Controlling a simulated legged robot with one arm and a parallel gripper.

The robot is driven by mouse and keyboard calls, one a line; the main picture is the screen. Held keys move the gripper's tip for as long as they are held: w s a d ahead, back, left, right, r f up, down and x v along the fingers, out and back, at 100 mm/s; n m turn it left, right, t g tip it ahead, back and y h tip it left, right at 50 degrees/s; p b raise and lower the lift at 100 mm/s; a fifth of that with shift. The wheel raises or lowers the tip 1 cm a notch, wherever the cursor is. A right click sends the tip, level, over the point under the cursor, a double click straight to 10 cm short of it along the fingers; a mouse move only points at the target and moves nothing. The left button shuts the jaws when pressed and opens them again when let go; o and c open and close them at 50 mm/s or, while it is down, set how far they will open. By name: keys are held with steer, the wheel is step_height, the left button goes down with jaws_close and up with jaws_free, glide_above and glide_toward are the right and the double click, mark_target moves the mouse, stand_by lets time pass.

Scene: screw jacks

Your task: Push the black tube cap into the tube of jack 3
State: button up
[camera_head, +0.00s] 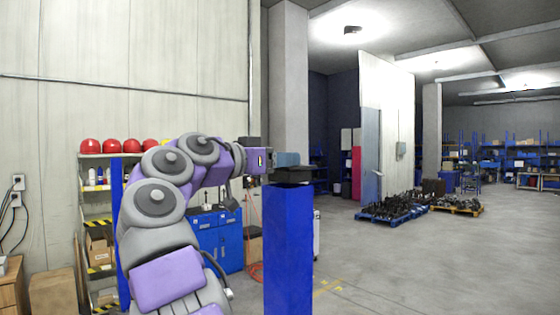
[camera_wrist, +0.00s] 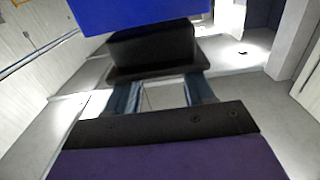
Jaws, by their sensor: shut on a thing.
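The black tube cap (camera_head: 308,173) is at the top end of an upright blue square tube (camera_head: 288,240) in the head view. My gripper (camera_head: 287,160) reaches in from the left and is shut on the cap. In the wrist view, the gripper's two blue-grey fingers (camera_wrist: 163,88) meet the cap's wide flange, and the cap's block-shaped plug (camera_wrist: 150,46) shows beyond it. The blue tube (camera_wrist: 140,14) lies just past the plug. Much of the plug is visible, but I cannot tell whether its end is inside the tube. No jack number is legible.
A shelf with red helmets (camera_head: 88,146) and a blue cabinet (camera_head: 220,240) stand behind my arm. Pallets with dark parts (camera_head: 394,207) stand farther back. The grey floor (camera_head: 430,265) right of the tube is open.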

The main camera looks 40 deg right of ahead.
steer(key=a, duration=0.4)
steer(key=shift+d, duration=2.95)
steer(key=shift+a+r, duration=0.25)
steer(key=shift+a, duration=0.95)
steer(key=shift+d+f+b, duration=0.15)
steer(key=shift+d+f, duration=0.2)
steer(key=shift+d, duration=0.25)
steer(key=shift+d+f+b, duration=0.15)
steer(key=shift+d+f, duration=0.15)
steer(key=shift+d, duration=0.3)
steer(key=shift+a+f, duration=0.1)
steer(key=shift+a, duration=0.8)
steer(key=shift+r, duration=0.35)
steer(key=shift+d, duration=0.7)
steer(key=shift+a, duration=1.05)
